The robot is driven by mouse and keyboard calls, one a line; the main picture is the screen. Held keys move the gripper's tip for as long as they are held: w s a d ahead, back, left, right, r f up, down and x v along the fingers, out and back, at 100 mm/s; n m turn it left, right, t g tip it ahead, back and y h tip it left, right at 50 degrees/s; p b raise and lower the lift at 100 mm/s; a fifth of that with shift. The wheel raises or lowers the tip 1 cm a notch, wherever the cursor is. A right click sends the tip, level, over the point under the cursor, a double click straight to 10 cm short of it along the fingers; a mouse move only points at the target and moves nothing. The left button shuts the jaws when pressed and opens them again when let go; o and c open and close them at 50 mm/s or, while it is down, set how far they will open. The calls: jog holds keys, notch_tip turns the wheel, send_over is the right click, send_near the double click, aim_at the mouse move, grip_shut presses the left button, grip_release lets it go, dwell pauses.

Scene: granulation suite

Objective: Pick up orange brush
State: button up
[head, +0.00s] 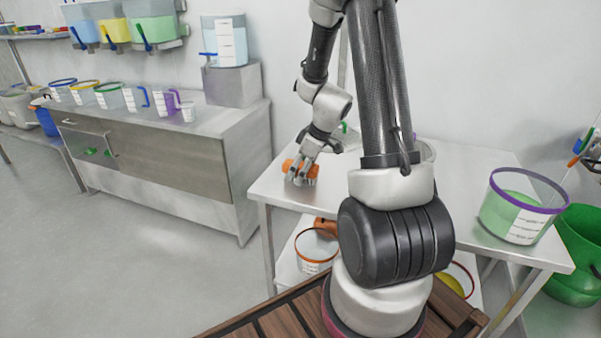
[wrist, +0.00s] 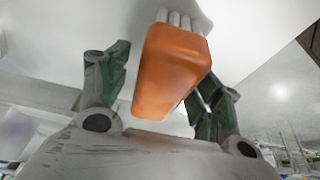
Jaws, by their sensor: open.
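The orange brush (head: 289,165) lies on the left end of the metal table (head: 262,189) in the head view. In the wrist view its orange block (wrist: 172,68) fills the upper middle, with pale bristles at its top end. My gripper (head: 301,172) is at the brush in the head view and covers part of it. In the wrist view my gripper (wrist: 160,85) is open, with one finger on each side of the orange block. The left finger shows a gap to the block. The right finger is close to it, and I cannot tell whether it touches.
A clear bucket with a purple rim (head: 521,207) stands at the table's right end. An orange-rimmed bucket (head: 316,252) sits on the shelf below. A steel counter (head: 160,140) with several containers stands to the left. The table's front left area is clear.

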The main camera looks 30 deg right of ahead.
jog(key=shift+c, duration=0.2)
jog(key=c, duration=1.1)
notch_tip(320, 180, up, 10)
jog(key=shift+r, duration=0.25)
